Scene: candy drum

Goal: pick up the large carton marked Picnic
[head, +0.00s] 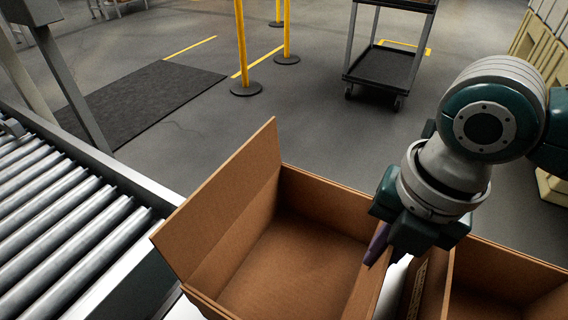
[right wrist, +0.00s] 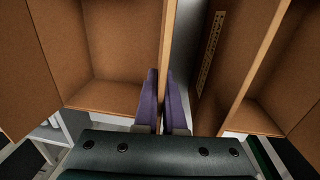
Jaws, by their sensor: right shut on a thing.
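A large open brown carton (head: 300,262) stands in the middle of the head view, with one flap raised at its left; it is empty as far as I see. It also fills the left of the right wrist view (right wrist: 110,45). I cannot read the word Picnic on it. My right gripper (head: 377,246) reaches down onto this carton's right wall. In the right wrist view its purple fingers (right wrist: 160,100) lie one on each side of that wall, shut on it. My left gripper is not in view.
A second open carton (head: 500,277) stands close on the right, across a narrow gap; its facing wall bears a label too small to read. A roller conveyor (head: 60,215) runs along the left. A cart (head: 385,68) and yellow posts (head: 242,45) stand on the floor behind.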

